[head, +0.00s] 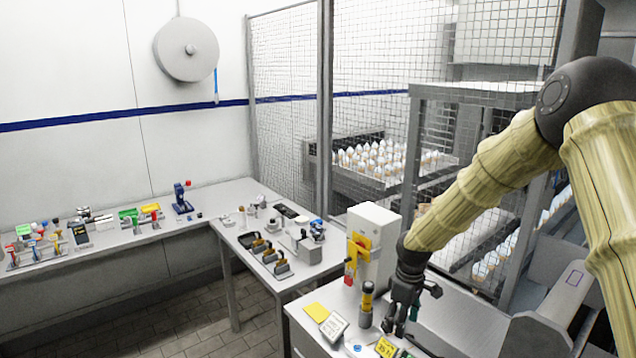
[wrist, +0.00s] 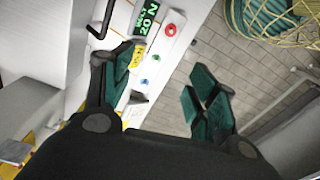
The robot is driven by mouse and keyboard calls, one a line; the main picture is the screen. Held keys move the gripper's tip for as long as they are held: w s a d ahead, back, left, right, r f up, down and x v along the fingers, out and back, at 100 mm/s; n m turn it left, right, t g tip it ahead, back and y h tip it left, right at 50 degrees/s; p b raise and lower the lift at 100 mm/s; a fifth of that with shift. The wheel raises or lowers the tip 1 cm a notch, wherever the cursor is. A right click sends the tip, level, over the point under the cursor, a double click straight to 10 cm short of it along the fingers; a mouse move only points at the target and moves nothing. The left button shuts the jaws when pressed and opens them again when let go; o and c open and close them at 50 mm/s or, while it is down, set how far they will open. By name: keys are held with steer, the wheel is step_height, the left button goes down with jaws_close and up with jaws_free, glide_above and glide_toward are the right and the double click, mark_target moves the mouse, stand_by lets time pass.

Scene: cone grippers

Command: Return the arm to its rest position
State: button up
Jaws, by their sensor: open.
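My gripper (head: 408,310) hangs from my tan-sleeved arm at the lower right of the head view, low over the front worktable (head: 297,318). In the wrist view my gripper (wrist: 165,95) shows its green-padded fingers spread wide apart. Nothing is between them. The wrist view looks past the fingers at the table edge and the tiled floor. My arm rises from the gripper to a dark elbow joint and comes down at the right edge of the head view.
A mesh fence (head: 285,110) stands behind. A green label (wrist: 146,18) and red button (wrist: 170,29) show in the wrist view.

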steer(key=s+a+f+m+y, duration=0.1)
steer(key=s+a+f+m, duration=0.1)
steer(key=s+f, duration=0.75)
steer(key=s+a+f+m, duration=0.1)
steer(key=s+f+m, duration=0.1)
steer(key=s+f, duration=0.75)
steer(key=s+d+f+m, duration=0.1)
steer(key=s+f+m, duration=0.15)
steer(key=s, duration=0.75)
steer(key=s+d+f+m+h, duration=0.1)
steer(key=s+f+m, duration=0.15)
steer(key=s, duration=0.65)
steer(key=s+d+f+m, duration=0.1)
steer(key=s+d+f, duration=0.15)
steer(key=s, duration=0.75)
step_height(320, 180, down, 11)
steer(key=w+a+b, duration=0.1)
steer(key=b, duration=0.9)
steer(key=shift+r, duration=0.15)
